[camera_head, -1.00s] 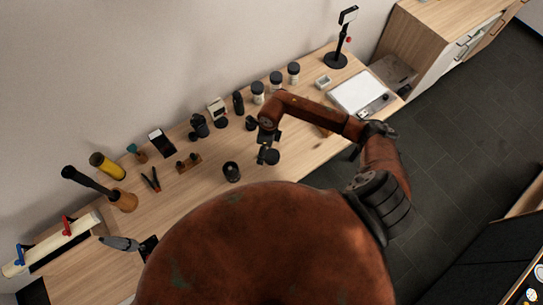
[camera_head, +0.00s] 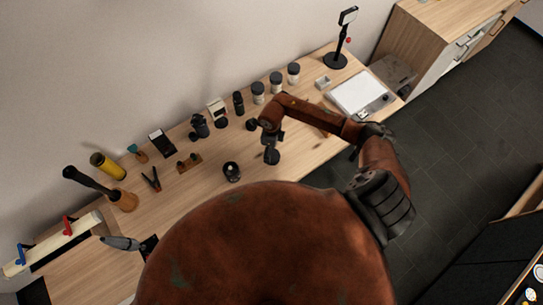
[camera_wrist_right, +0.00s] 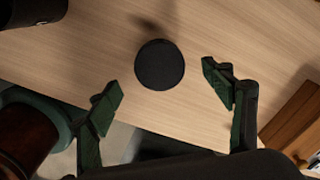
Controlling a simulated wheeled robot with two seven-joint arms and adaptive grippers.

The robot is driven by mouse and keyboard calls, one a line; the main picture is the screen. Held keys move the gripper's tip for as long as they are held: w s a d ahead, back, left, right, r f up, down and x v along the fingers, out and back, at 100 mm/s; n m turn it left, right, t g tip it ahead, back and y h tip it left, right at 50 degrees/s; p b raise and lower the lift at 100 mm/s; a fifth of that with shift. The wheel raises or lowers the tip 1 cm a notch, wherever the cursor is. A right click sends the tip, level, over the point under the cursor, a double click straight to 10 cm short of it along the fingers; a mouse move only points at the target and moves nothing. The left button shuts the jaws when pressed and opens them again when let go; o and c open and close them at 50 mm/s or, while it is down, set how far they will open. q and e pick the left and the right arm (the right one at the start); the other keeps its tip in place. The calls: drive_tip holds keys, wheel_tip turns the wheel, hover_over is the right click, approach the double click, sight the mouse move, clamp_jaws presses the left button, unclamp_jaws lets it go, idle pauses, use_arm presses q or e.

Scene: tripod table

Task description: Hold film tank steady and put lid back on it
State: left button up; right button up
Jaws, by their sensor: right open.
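The film tank (camera_head: 232,172) is a dark, open-topped cylinder standing upright on the table. A black round disc, which looks like its lid (camera_head: 271,157), lies on the table to the right of the tank. In the right wrist view the lid (camera_wrist_right: 160,64) lies flat, beyond and between my fingertips. My right gripper (camera_head: 271,146) is above the lid, open and empty; its two spread fingers show in the wrist view (camera_wrist_right: 163,77). A dark cylinder, probably the tank (camera_wrist_right: 32,10), is cut off at the wrist view's top left corner.
Several dark-capped bottles (camera_head: 258,93) stand along the back. A wooden stand (camera_head: 189,163) and pliers (camera_head: 151,179) are left of the tank. A lamp (camera_head: 337,60) and light pad (camera_head: 358,92) are at the far right. Bare table surrounds the tank and lid.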

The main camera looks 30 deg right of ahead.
sight(272, 155)
wheel_tip(272, 155, down, 5)
drive_tip(key=shift+s+r+p, duration=0.15)
drive_tip(key=shift+p, duration=0.65)
drive_tip(key=shift+f, duration=0.3)
drive_tip(key=c, duration=1.2)
